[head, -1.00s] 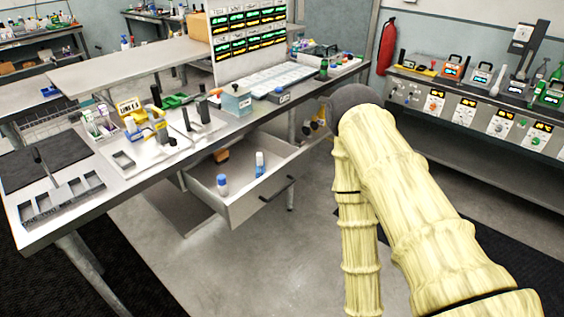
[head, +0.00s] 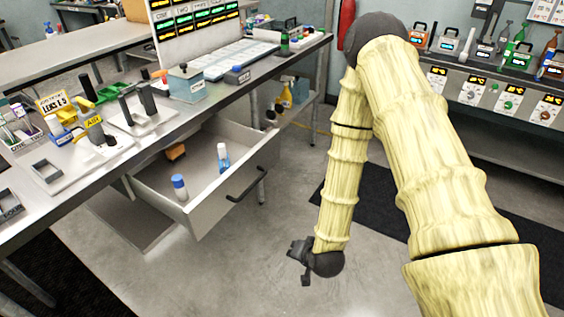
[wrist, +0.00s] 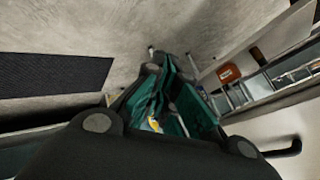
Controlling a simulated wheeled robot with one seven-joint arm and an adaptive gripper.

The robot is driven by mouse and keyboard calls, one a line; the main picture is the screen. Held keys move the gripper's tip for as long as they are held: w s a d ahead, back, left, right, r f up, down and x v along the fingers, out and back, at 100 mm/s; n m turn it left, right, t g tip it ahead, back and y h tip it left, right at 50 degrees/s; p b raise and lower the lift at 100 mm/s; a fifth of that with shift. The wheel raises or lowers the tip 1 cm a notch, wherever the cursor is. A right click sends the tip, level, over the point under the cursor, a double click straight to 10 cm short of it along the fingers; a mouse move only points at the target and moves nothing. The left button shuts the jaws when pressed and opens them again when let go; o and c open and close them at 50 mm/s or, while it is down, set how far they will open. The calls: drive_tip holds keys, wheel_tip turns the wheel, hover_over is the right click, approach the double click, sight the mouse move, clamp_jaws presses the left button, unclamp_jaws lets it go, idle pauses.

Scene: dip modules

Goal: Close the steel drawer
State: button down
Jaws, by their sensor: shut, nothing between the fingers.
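The steel drawer (head: 215,208) hangs pulled out under the workbench, with its front facing right and a dark bar handle (head: 247,184) on it. A brown block (head: 176,152) lies further back. My gripper (head: 297,262) is to the right of the drawer front, low over the floor, apart from it and empty. In the wrist view its dark fingers with green pads (wrist: 168,75) are shut; a dark handle (wrist: 284,148) shows at the lower right.
The workbench (head: 120,150) above the drawer carries holders, boxes and tools. Grey floor (head: 250,275) is open around my gripper. A dark mat (head: 385,205) lies behind my arm.

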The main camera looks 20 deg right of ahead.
drive_tip(key=w+d+r+m+t+h+b, duration=0.1)
drive_tip(key=w+d+r+m+t+b, duration=0.3)
drive_tip(key=w, duration=0.3)
drive_tip(key=w+d+r+m+t+h+b, duration=0.1)
drive_tip(key=w+d+r+m+t+b, duration=0.15)
drive_tip(key=w+r, duration=0.3)
drive_tip(key=w+d+r+m+t+h+b, duration=0.1)
drive_tip(key=w+d+r+m+t+b, duration=0.2)
drive_tip(key=w+r+m+b, duration=0.3)
drive_tip(key=w+a+f+n+p, duration=0.1)
drive_tip(key=w, duration=1.3)
drive_tip(key=shift+a+f, duration=0.15)
drive_tip(key=shift+f, duration=0.05)
